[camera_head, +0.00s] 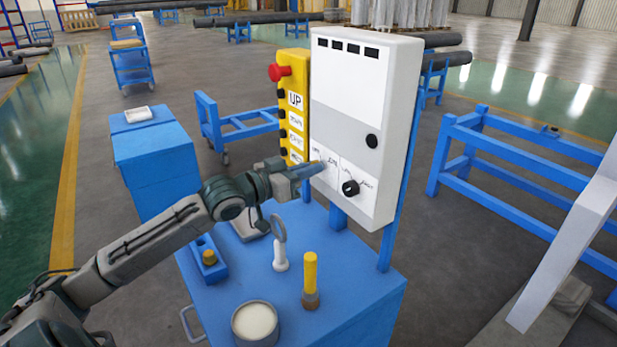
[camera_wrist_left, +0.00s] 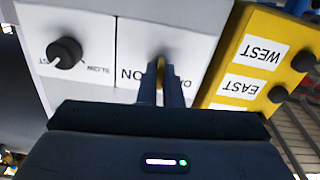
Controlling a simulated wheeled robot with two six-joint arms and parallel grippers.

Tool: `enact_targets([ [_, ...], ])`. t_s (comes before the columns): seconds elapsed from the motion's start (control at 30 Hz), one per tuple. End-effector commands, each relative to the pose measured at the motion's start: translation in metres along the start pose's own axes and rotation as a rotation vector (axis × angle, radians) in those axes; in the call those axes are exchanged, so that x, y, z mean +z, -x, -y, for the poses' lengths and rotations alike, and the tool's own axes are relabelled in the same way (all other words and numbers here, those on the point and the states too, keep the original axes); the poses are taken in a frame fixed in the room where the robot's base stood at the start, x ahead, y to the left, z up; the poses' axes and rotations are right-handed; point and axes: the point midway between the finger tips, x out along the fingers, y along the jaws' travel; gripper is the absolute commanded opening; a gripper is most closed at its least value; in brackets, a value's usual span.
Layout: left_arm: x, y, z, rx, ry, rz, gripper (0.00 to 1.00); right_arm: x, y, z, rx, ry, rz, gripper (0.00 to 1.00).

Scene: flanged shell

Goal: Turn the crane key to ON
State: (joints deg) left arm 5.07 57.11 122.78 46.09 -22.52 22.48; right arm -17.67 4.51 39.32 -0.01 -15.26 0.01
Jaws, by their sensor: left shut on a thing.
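The white control box (camera_head: 352,120) stands upright on the blue cart. Its lower left panel carries the crane key (camera_wrist_left: 160,70), a narrow brass-coloured piece between my fingertips in the left wrist view. My left gripper (camera_head: 316,168) reaches the panel from the left and is shut on the key; it also shows in the left wrist view (camera_wrist_left: 161,85). That view is upside down. The ON label (camera_wrist_left: 132,75) is on the picture's left of the key, and another label, partly hidden by the fingers, is on its right. My right gripper is not in view.
A black knob (camera_head: 350,188) sits right of the key panel. A yellow button box (camera_head: 294,105) with a red stop button (camera_head: 279,72) stands left of it. The cart top (camera_head: 345,270) holds a yellow-handled tool (camera_head: 310,278), a round tin (camera_head: 255,324) and other items below my arm.

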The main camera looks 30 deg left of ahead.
Motion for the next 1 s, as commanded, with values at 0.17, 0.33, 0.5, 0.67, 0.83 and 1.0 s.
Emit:
enact_targets([
  [0.17, 0.003, 0.0, 0.0, 0.0, -0.168, 0.001, 0.0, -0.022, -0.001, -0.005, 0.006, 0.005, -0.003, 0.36],
  [0.33, 0.003, 0.0, 0.0, 0.001, -0.329, 0.0, 0.0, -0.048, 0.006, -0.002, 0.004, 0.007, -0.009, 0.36],
  [0.5, 0.002, 0.0, -0.001, 0.0, -0.487, 0.0, 0.0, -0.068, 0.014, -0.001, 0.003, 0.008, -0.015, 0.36],
  [0.67, 0.002, 0.0, -0.001, 0.0, -0.621, 0.002, 0.0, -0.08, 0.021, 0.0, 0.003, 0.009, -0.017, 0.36],
  [0.83, 0.001, 0.0, -0.001, 0.0, -0.736, 0.001, 0.0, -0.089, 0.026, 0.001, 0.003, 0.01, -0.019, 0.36],
  [1.0, 0.001, 0.0, -0.001, 0.0, -0.819, 0.001, 0.0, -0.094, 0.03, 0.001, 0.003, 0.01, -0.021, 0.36],
])
